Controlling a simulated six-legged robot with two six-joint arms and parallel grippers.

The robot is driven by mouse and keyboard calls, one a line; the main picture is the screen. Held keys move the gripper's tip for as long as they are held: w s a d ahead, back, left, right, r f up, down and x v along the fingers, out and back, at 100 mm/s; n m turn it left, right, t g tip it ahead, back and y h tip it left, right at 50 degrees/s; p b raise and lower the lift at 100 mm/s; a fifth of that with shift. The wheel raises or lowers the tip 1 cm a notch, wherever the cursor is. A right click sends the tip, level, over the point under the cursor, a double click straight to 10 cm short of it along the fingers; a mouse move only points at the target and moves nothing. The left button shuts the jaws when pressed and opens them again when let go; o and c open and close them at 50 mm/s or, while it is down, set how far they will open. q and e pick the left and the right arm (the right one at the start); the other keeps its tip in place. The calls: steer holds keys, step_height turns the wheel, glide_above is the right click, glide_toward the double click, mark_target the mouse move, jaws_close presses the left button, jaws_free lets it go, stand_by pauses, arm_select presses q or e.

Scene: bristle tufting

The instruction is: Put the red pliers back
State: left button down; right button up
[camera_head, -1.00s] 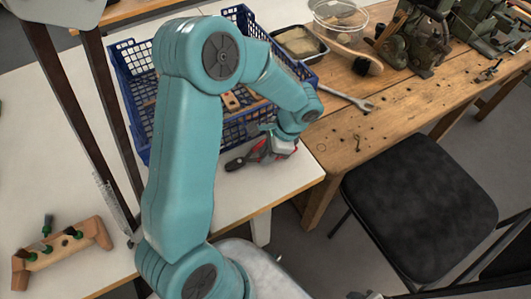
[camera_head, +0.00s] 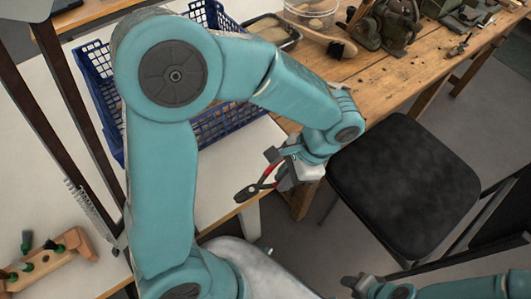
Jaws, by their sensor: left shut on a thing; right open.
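The red pliers (camera_head: 267,176), with red and black parts, are in the jaws of my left gripper (camera_head: 280,170). They are held near the front edge of the white table (camera_head: 222,178), and I cannot tell their exact height. My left arm crosses the middle of the view and hides much behind it. My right gripper (camera_head: 362,285) is at the bottom edge, right of centre, open and away from the pliers. A wooden rack (camera_head: 50,266) with green-handled tools stands at the lower left on the white table.
A blue mesh crate (camera_head: 104,98) stands behind my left arm, its inside mostly hidden. The wooden bench (camera_head: 375,65) carries a dark tray (camera_head: 275,30), a clear bowl (camera_head: 312,12), a brush (camera_head: 330,42) and green machines (camera_head: 395,25). A black chair (camera_head: 405,185) stands to the right.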

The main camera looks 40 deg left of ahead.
arm_select(q)
steer(key=w+d+m, duration=0.1)
steer(key=w+d, duration=0.1)
steer(key=d, duration=0.3)
steer(key=w+a+r+m+p, duration=0.1)
steer(key=w+a+r+p, duration=0.2)
steer(key=w+a+p, duration=0.35)
steer(key=w+a+f+n+p, duration=0.2)
steer(key=a+n+p, duration=0.1)
steer(key=a+p, duration=0.8)
steer(key=shift+s+a+f+b, duration=0.1)
steer(key=shift+a+f+b, duration=0.1)
steer(key=shift+f+b, duration=0.55)
steer(key=shift+s+a+f+b, duration=0.15)
steer(key=shift+f+b, duration=0.35)
steer(key=shift+f, duration=0.6)
steer(key=shift+w+a+f+b, duration=0.1)
steer(key=shift+a+f+b, duration=0.1)
steer(key=shift+f+b, duration=0.55)
steer(key=shift+f, duration=0.85)
